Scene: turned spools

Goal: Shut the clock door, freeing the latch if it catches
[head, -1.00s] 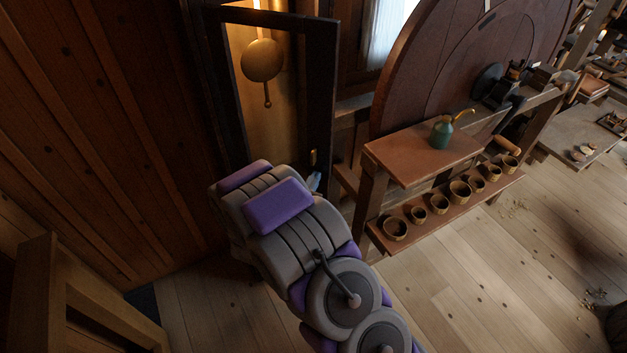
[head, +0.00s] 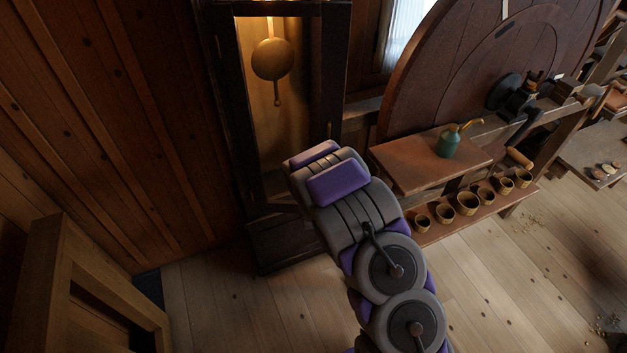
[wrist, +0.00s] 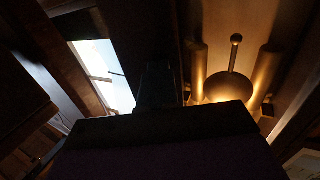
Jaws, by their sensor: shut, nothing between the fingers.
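The tall dark clock case (head: 288,240) stands against the wall in the head view. Its round brass pendulum bob (head: 272,60) hangs in the lit opening, framed by dark uprights. The bob also shows in the wrist view (wrist: 228,86), between two brass cylinders. I cannot tell which dark edges belong to the clock door or how far it stands open. I cannot make out the latch. My arm covers the lower right of the clock in the head view and hides my gripper there. In the wrist view my gripper (wrist: 159,75) is a dark, shut shape, with nothing seen in it.
Right of the clock, a wooden shelf (head: 425,165) carries a green oil can (head: 449,144), with several small pots on a lower shelf. A large wooden wheel (head: 460,60) stands behind. A wooden frame (head: 85,290) stands at front left. Floor between is clear.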

